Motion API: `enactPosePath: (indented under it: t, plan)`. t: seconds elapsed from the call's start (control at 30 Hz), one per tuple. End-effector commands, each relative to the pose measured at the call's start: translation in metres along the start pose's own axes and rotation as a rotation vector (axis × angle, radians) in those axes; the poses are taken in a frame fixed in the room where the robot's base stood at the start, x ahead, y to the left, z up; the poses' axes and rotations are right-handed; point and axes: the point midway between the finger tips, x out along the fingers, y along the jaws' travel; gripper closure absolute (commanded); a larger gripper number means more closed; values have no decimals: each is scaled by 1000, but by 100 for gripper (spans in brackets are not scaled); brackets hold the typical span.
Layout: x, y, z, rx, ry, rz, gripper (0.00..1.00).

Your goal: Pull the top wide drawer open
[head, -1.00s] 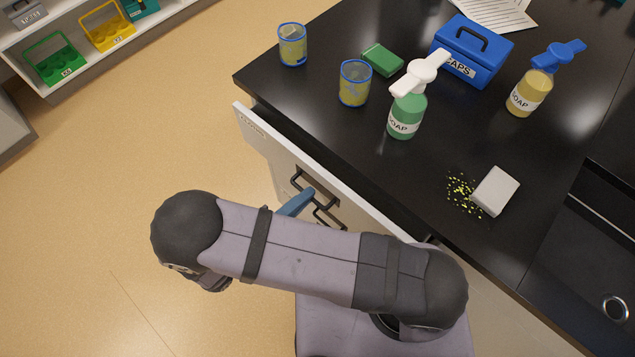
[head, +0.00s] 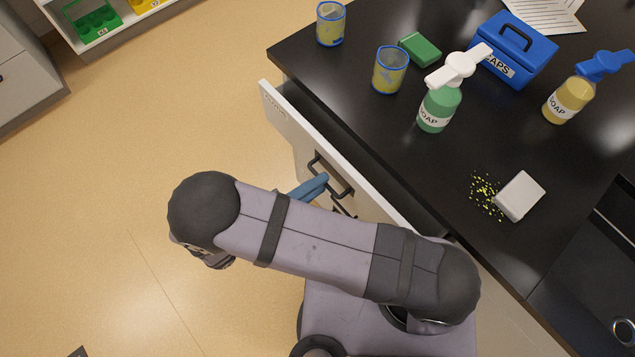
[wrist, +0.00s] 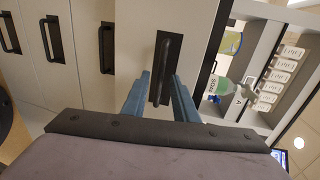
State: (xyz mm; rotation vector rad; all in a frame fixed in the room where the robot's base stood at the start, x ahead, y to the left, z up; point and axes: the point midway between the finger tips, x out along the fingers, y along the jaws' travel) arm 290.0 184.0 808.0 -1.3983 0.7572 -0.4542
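The top wide drawer (head: 300,133) is partly open. Its pale front stands out from the black counter, and a dark gap shows behind it. Its dark bar handle (head: 331,177) is on the front, and also shows upright in the wrist view (wrist: 164,70). My gripper (head: 318,185) is at the handle, its blue fingers partly hidden by my arm in the head view. In the wrist view my gripper (wrist: 158,80) has one finger on each side of the handle, closed around it. The drawer's inside is mostly hidden.
The black counter (head: 400,140) holds two cups, a green sponge (head: 420,50), two soap bottles, a blue box (head: 513,50) and a white block (head: 519,196) beside yellow crumbs. More drawer handles (wrist: 52,38) show in the wrist view. Open floor (head: 150,130) lies left of the drawer.

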Motion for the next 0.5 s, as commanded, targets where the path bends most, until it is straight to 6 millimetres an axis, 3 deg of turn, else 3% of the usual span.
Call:
enactPosePath:
  t: [0.3,0.5]
  plan:
    - [-44,0,0,0,-4,2,74]
    - [-61,0,0,-1,-3,1,74]
